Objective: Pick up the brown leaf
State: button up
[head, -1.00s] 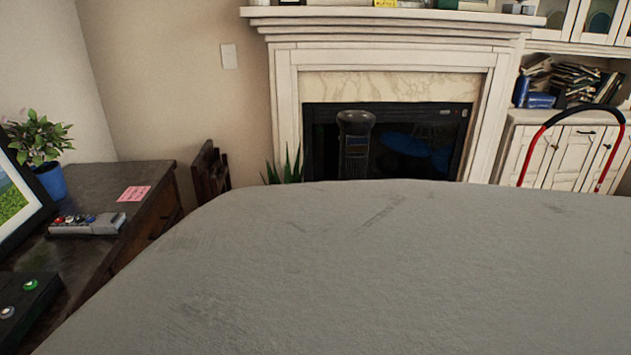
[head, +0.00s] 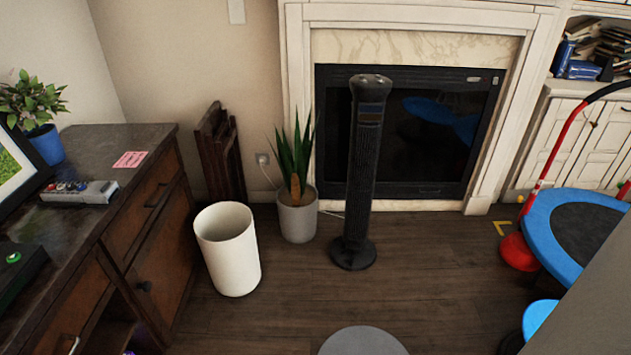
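A brown-orange leaf (head: 295,186) stands upright among the green spiky leaves of a potted plant (head: 304,153). The plant is in a grey pot (head: 298,218) on the wooden floor, left of the fireplace. The leaf sits low at the front of the plant, just above the pot rim, and nothing covers it. My gripper is not in view.
A white bin (head: 228,250) stands front-left of the pot, and a black tower fan (head: 361,170) stands to its right. A wooden cabinet (head: 150,215) is at left. A blue trampoline (head: 548,235) is at right. The floor (head: 300,300) before the pot is clear.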

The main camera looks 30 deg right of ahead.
aim_at(294, 187)
jog(key=z, duration=0.9)
jog(key=i+j+z, duration=0.25)
jog(key=i, duration=0.55)
jog(key=i+j+z, duration=0.3)
jog(key=i+j, duration=0.25)
jog(key=i, duration=0.25)
jog(key=i+j+z, duration=0.25)
jog(key=i+j, duration=0.45)
